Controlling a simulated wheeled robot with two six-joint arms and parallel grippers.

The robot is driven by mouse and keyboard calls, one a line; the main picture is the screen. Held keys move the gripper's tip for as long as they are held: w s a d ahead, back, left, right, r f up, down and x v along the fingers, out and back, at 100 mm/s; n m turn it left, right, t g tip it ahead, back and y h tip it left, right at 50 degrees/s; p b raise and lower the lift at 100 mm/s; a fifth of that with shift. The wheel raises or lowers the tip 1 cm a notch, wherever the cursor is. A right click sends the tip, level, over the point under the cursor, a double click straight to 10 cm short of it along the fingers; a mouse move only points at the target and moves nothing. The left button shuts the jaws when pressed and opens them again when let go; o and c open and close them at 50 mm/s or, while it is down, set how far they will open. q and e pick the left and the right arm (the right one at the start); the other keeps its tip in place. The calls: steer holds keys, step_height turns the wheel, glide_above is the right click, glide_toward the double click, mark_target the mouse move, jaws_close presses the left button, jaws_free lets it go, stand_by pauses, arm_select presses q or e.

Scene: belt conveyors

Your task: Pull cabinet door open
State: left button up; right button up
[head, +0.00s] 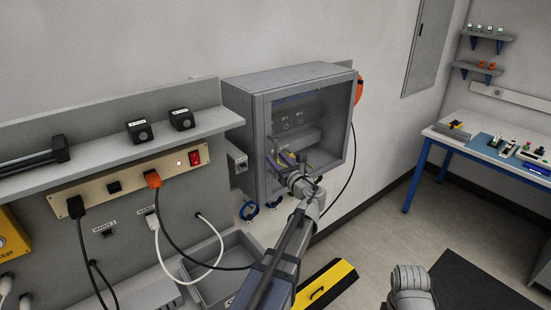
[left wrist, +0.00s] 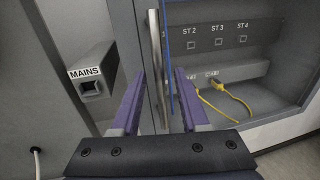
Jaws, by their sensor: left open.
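The grey wall cabinet (head: 238,97) has a framed front door with a see-through pane, and the door looks shut. Its upright metal bar handle (left wrist: 156,50) shows in the left wrist view near the door's left edge. My left gripper (head: 279,157) is at the lower left of the cabinet front. In the left wrist view its two purple fingers (left wrist: 160,78) are open, one on each side of the handle in the picture, with gaps on both sides. I cannot tell how deep the handle sits between them.
A MAINS switch box (left wrist: 91,88) is left of the handle. A shelf (head: 100,150) and a socket strip (head: 130,182) with cables extend left. A grey bin (head: 203,292) sits below.

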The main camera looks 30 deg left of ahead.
arm_select(q)
steer(key=shift+x, duration=0.75)
steer(key=shift+c, duration=0.2)
jaws_close()
stand_by(0.7)
